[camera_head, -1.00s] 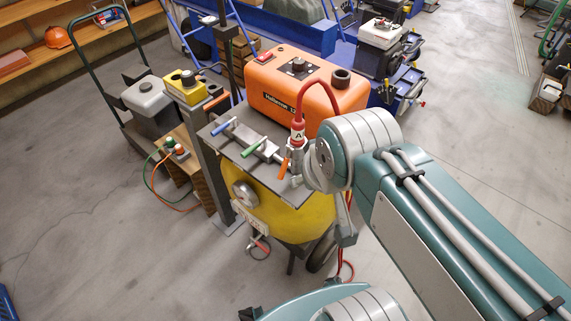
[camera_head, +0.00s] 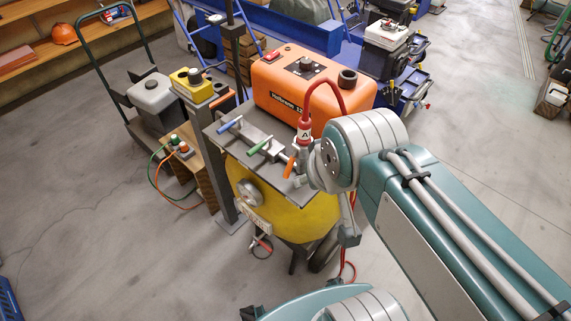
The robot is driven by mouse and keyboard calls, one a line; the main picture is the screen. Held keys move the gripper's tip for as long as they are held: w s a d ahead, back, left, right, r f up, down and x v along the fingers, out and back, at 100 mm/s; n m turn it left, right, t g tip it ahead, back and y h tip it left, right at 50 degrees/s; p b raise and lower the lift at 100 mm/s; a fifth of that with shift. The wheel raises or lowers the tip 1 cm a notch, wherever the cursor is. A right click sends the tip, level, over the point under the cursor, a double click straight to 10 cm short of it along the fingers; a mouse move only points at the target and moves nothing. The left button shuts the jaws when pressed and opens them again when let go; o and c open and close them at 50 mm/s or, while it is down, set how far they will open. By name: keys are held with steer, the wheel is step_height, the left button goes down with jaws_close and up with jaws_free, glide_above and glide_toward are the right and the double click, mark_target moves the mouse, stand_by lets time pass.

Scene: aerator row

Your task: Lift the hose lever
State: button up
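A red hose (camera_head: 321,84) arches from the orange compressor (camera_head: 335,97) down to a red-collared coupling marked A (camera_head: 304,131). Just below the coupling, an orange lever (camera_head: 289,166) slants downward on the metal manifold. It is the lever nearest the hose. A green lever (camera_head: 259,146) and a blue lever (camera_head: 230,125) sit farther left on the same manifold. My wrist joint (camera_head: 357,146) is close to the right of the coupling and the orange lever.
The manifold lies on a grey plate (camera_head: 299,201) above a yellow tank (camera_head: 313,222). A grey post (camera_head: 210,165) with a yellow control box (camera_head: 186,78) stands to the left. A hand truck (camera_head: 84,63) and wooden shelves are behind it.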

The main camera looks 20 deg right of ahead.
steer(key=shift+w+d, duration=0.15)
steer(key=shift+d, duration=0.4)
steer(key=shift+c, duration=0.2)
steer(key=m+g+h, duration=0.5)
steer(key=m, duration=0.9)
glide_toward(288, 165)
steer(key=x, duration=1.1)
jaws_close()
